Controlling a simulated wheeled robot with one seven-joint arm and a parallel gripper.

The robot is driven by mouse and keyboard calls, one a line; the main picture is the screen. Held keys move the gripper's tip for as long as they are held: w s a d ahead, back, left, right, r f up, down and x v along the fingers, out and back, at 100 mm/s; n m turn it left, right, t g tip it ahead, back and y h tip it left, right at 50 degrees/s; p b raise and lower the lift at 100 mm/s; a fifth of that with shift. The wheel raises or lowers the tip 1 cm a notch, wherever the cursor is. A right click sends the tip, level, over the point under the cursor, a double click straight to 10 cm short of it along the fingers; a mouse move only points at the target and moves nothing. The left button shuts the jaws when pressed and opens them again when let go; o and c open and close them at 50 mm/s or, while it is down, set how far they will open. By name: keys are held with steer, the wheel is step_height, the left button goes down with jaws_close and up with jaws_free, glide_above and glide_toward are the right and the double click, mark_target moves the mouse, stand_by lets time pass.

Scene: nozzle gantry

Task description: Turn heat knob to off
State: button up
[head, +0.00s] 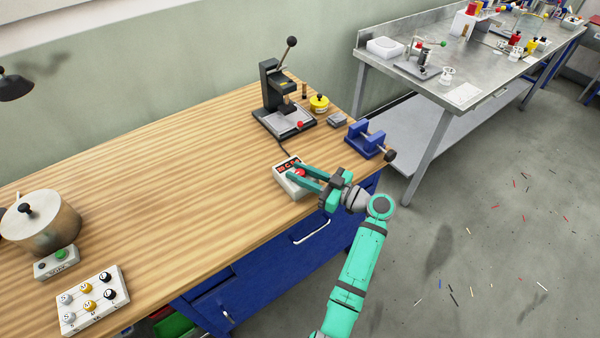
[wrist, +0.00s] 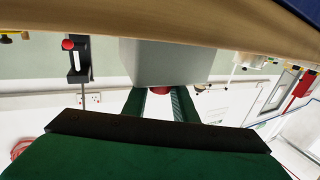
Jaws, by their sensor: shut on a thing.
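A small pale control box (head: 287,186) with a dark red-lit display sits on the wooden bench near its right front edge. A round red knob (head: 300,172) is on the box; it appears to be the heat knob. My gripper (head: 294,171) reaches in from the right with its green fingers on either side of the knob, shut on it. In the wrist view, the box (wrist: 165,62) shows as a grey block, with part of the red knob (wrist: 160,90) between the fingertips (wrist: 160,95). The knob's pointer and markings are hidden or too small to read.
A black lever press (head: 275,95) stands behind the box, with a yellow-lidded jar (head: 319,102) and a blue vise (head: 368,140) to the right. A pot (head: 42,225) and a panel of several knobs (head: 95,299) are far left. The bench's middle is clear.

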steer(key=shift+f, duration=0.25)
steer(key=o, duration=0.8)
steer(key=shift+c, duration=0.2)
steer(key=shift+o, duration=1.4)
steer(key=shift+r, duration=0.15)
steer(key=v, duration=1.1)
